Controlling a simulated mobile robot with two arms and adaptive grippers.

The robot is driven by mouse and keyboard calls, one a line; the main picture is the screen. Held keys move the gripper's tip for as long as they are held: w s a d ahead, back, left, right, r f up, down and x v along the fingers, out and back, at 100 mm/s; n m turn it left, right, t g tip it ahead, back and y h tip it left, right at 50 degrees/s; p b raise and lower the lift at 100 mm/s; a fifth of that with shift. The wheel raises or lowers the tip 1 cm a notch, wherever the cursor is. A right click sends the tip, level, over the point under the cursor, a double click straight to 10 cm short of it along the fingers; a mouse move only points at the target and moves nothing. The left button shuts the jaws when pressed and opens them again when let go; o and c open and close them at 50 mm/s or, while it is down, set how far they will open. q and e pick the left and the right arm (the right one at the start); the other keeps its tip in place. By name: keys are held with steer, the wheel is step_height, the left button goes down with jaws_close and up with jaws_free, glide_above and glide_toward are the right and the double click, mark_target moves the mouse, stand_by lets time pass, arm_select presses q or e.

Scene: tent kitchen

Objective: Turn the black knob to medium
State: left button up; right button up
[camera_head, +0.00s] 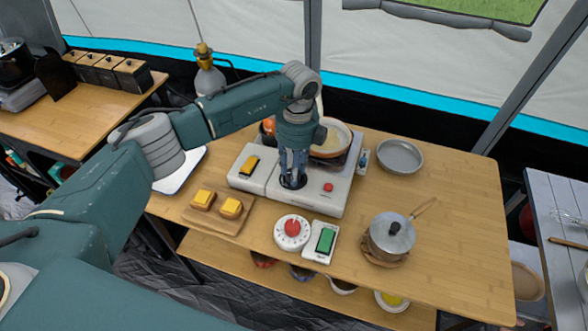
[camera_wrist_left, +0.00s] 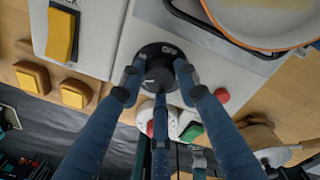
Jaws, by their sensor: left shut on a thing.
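The black knob (camera_wrist_left: 158,72) sits on the white stove panel (camera_head: 324,197). My left gripper (camera_head: 292,178) points down over the knob, which shows only as a dark disc under the fingers in the head view. In the left wrist view, the blue fingers of my left gripper (camera_wrist_left: 158,80) close around the knob's rim. My right gripper does not show.
A pan (camera_head: 331,139) sits on the burner behind the knob. A yellow switch (camera_head: 249,164) and a red button (camera_head: 328,187) flank it.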

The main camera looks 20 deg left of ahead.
arm_select(q)
steer(key=shift+w+a+r, duration=0.15)
steer(key=shift+w+r, duration=0.1)
steer(key=shift+w, duration=0.1)
steer(key=o, duration=1.2)
steer(key=shift+c, duration=0.2)
steer(key=shift+f, duration=0.15)
steer(key=shift+s, duration=0.1)
step_height(320, 180, up, 12)
steer(key=shift+w, duration=0.25)
steer(key=shift+f, duration=0.1)
